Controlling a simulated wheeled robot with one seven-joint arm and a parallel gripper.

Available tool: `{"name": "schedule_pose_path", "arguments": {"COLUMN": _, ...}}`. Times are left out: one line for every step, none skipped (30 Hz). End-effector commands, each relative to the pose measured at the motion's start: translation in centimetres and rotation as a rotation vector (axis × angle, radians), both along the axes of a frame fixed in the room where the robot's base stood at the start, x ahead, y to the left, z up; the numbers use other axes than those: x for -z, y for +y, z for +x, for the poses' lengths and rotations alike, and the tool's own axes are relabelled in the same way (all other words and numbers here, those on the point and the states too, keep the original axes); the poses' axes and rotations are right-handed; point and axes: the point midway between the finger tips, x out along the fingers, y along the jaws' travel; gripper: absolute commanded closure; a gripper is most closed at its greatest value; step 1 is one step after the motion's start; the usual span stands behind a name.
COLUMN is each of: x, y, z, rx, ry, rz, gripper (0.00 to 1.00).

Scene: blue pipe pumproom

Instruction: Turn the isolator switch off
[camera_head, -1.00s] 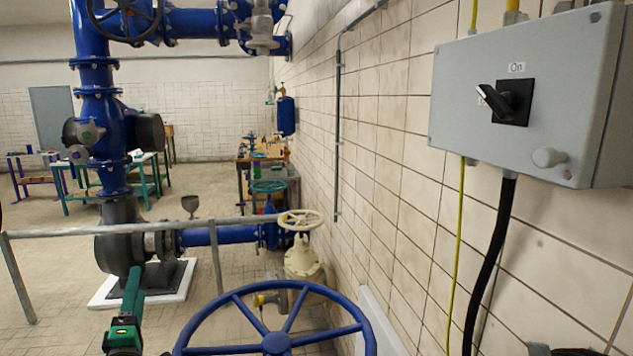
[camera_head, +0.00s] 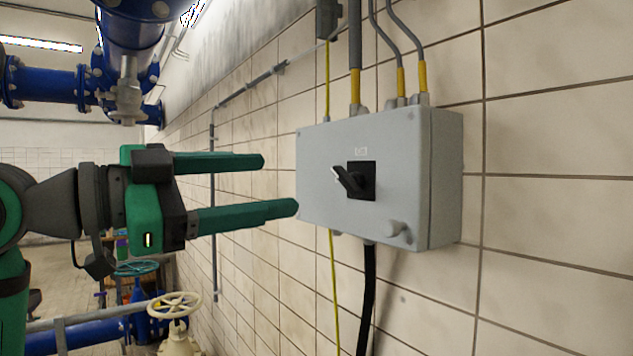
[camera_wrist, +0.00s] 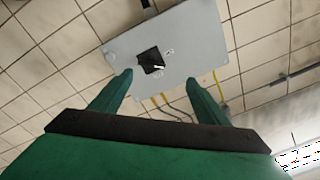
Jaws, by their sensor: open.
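The isolator switch is a black rotary handle (camera_head: 349,181) on a black square plate, on the front of a grey box (camera_head: 321,167) fixed to the tiled wall. The handle is tilted, its tip pointing up and left; a small label sits above the plate, too small to read now. My green gripper (camera_head: 281,185) is open and empty, left of the box, its fingers pointing towards it and apart from the handle. In the wrist view the handle (camera_wrist: 153,63) shows between and beyond the two fingertips (camera_wrist: 160,77).
Conduits with yellow ends (camera_head: 355,82) enter the box from above. A black cable (camera_head: 368,290) and a yellow-green wire (camera_head: 335,290) run down below it. A cream handwheel valve (camera_head: 174,306) stands lower left.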

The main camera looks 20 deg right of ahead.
Motion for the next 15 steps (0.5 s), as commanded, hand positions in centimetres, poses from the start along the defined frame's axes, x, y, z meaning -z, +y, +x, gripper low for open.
{"name": "schedule_pose_path", "arguments": {"x": -0.1, "y": -0.9, "z": -0.7, "rx": 0.016, "ry": -0.022, "rz": 0.031, "gripper": 0.31}}
{"name": "schedule_pose_path", "arguments": {"x": -0.1, "y": -1.2, "z": -1.0, "rx": 0.022, "ry": -0.029, "rz": 0.044, "gripper": 0.31}}
{"name": "schedule_pose_path", "arguments": {"x": -0.1, "y": -1.6, "z": -1.2, "rx": 0.029, "ry": -0.038, "rz": 0.055, "gripper": 0.31}}
{"name": "schedule_pose_path", "arguments": {"x": -0.1, "y": -1.8, "z": -1.3, "rx": 0.032, "ry": -0.042, "rz": 0.062, "gripper": 0.31}}
{"name": "schedule_pose_path", "arguments": {"x": -0.1, "y": -2.1, "z": -1.4, "rx": 0.034, "ry": -0.044, "rz": 0.064, "gripper": 0.31}}
{"name": "schedule_pose_path", "arguments": {"x": -0.1, "y": -2.4, "z": -1.3, "rx": 0.035, "ry": -0.045, "rz": 0.067, "gripper": 0.31}}
{"name": "schedule_pose_path", "arguments": {"x": -0.1, "y": -2.7, "z": -1.2, "rx": 0.035, "ry": -0.045, "rz": 0.067, "gripper": 0.31}}
{"name": "schedule_pose_path", "arguments": {"x": -0.1, "y": -3.0, "z": -1.0, "rx": 0.035, "ry": -0.045, "rz": 0.068, "gripper": 0.31}}
{"name": "schedule_pose_path", "arguments": {"x": -0.1, "y": -3.5, "z": -0.9, "rx": 0.035, "ry": -0.044, "rz": 0.067, "gripper": 0.31}}
{"name": "schedule_pose_path", "arguments": {"x": -0.1, "y": -3.9, "z": -0.7, "rx": 0.035, "ry": -0.043, "rz": 0.066, "gripper": 0.31}}
{"name": "schedule_pose_path", "arguments": {"x": -0.1, "y": -4.4, "z": -0.5, "rx": 0.035, "ry": -0.043, "rz": 0.066, "gripper": 0.31}}
{"name": "schedule_pose_path", "arguments": {"x": -0.1, "y": -5.1, "z": -0.3, "rx": 0.035, "ry": -0.042, "rz": 0.065, "gripper": 0.31}}
{"name": "schedule_pose_path", "arguments": {"x": -0.1, "y": -5.6, "z": -0.1, "rx": 0.035, "ry": -0.042, "rz": 0.065, "gripper": 0.31}}
{"name": "schedule_pose_path", "arguments": {"x": -0.1, "y": -6.1, "z": 0.1, "rx": 0.034, "ry": -0.042, "rz": 0.064, "gripper": 0.31}}
{"name": "schedule_pose_path", "arguments": {"x": 0.0, "y": -6.8, "z": 0.4, "rx": 0.035, "ry": -0.042, "rz": 0.065, "gripper": 0.31}}
